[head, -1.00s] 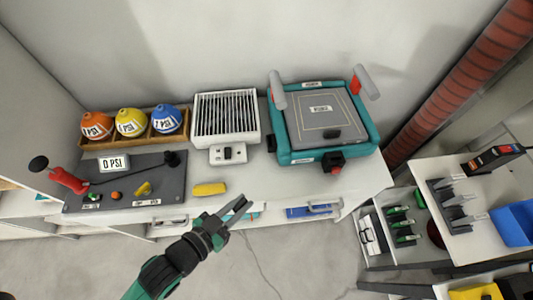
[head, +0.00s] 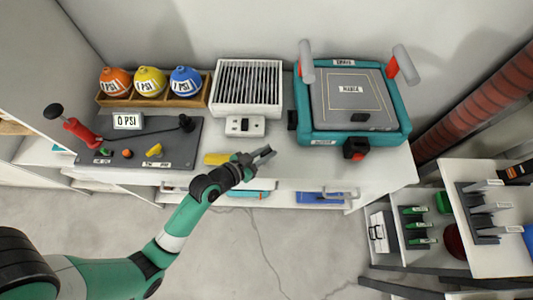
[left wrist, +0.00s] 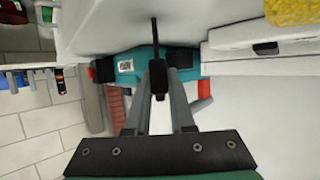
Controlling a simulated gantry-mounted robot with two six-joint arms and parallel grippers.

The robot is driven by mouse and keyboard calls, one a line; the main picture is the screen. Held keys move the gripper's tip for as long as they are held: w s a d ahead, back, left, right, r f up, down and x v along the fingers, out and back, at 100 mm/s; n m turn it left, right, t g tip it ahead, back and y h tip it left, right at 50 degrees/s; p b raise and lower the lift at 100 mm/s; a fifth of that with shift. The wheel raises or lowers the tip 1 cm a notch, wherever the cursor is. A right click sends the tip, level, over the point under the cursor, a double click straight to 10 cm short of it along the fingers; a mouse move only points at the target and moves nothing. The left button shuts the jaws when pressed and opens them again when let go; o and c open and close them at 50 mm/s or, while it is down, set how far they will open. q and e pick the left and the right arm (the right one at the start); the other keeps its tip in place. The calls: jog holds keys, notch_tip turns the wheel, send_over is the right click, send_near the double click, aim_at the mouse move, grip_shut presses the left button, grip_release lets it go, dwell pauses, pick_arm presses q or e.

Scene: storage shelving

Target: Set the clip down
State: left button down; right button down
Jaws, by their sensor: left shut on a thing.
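My left gripper (head: 265,155) is over the front edge of the white counter, just right of a yellow block (head: 216,159). In the left wrist view its two grey fingers (left wrist: 158,85) are shut on a small black clip (left wrist: 158,76), which has a thin dark bar pointing away from the gripper. The clip is too small to make out in the head view. The white counter (head: 270,172) shows bare surface around the gripper. My right gripper is not in view.
A teal press (head: 402,128) with two grey handles stands right of a white grilled box (head: 281,112). A grey panel (head: 130,155) with a red pump handle and three coloured spheres are at left. A lower shelf unit (head: 480,265) is at right.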

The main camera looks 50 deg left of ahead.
pick_arm(q)
jog(key=shift+f, duration=0.2)
jog(key=c, duration=0.8)
grip_release()
jog(key=shift+o, duration=0.2)
